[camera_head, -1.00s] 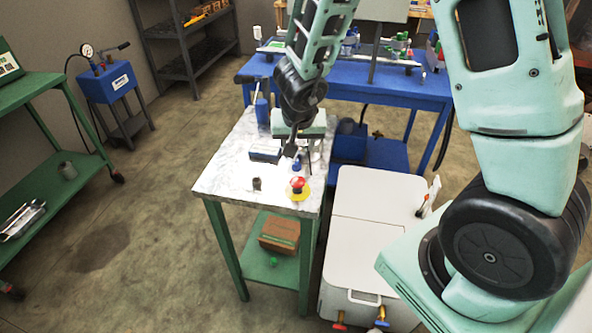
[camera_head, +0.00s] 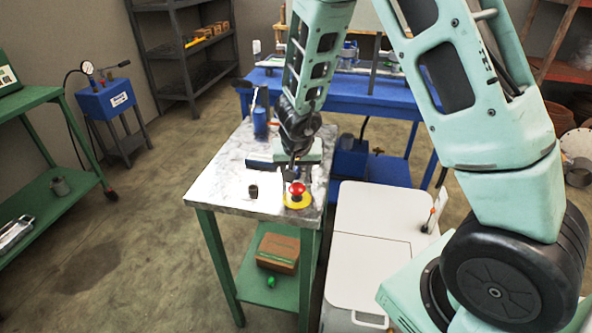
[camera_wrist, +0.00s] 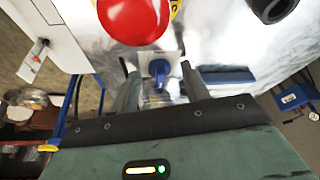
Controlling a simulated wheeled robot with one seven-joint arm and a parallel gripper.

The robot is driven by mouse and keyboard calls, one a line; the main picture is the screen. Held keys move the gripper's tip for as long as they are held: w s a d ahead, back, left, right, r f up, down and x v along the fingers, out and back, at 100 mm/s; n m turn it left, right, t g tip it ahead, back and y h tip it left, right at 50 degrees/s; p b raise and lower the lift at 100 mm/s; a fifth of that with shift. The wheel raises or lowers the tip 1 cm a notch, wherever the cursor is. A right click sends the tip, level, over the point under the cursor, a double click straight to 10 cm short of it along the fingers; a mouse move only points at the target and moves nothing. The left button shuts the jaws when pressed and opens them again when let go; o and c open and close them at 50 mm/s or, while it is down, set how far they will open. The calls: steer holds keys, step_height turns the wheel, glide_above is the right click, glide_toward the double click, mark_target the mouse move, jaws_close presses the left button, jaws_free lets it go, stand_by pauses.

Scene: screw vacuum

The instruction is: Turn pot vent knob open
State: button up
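A blue knob (camera_wrist: 160,70) on a pale square mount shows in the wrist view. It looks like the vent knob. My gripper (camera_wrist: 161,76) is open, with one finger on each side of the knob and visible gaps between. I cannot tell whether the fingertips reach down around it. In the head view my gripper (camera_head: 292,165) is low over the marble-topped table, just behind the red button. The knob is mostly hidden there. The pot itself cannot be made out clearly.
A red mushroom button (camera_head: 297,188) on a yellow base stands close in front of my gripper; it fills the wrist view's top (camera_wrist: 135,15). A small dark cylinder (camera_head: 253,191) is to its left. A white cooler (camera_head: 365,255) stands right of the marble-topped table (camera_head: 225,185).

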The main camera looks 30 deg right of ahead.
steer(key=c, duration=0.9)
steer(key=shift+r+p, duration=0.1)
steer(key=shift+p, duration=0.3)
steer(key=m+p, duration=0.2)
steer(key=p, duration=0.1)
steer(key=shift+a+r+g+h, duration=0.1)
steer(key=shift+r+g+h, duration=0.15)
steer(key=shift+g+h, duration=0.05)
steer(key=m+p, duration=0.1)
steer(key=p, duration=0.2)
steer(key=m+g+p, duration=0.1)
steer(key=m+p, duration=0.1)
steer(key=p, duration=0.2)
steer(key=shift+a+r+h+p, duration=0.1)
steer(key=shift+r+h+p, duration=0.1)
steer(key=shift+h+p, duration=0.15)
steer(key=m+p, duration=0.1)
steer(key=p, duration=0.1)
steer(key=m+p, duration=0.1)
steer(key=p, duration=0.2)
steer(key=shift+w+f+m+g+h, duration=0.15)
steer(key=shift+m+g+h, duration=0.15)
steer(key=shift+g, duration=0.1)
steer(key=m+p, duration=0.1)
steer(key=p, duration=0.1)
steer(key=m+g+p, duration=0.1)
steer(key=p, duration=0.1)
steer(key=shift+w+a+f+m, duration=0.1)
steer(key=shift+w+f+m, duration=0.05)
steer(key=shift+f+m, duration=0.2)
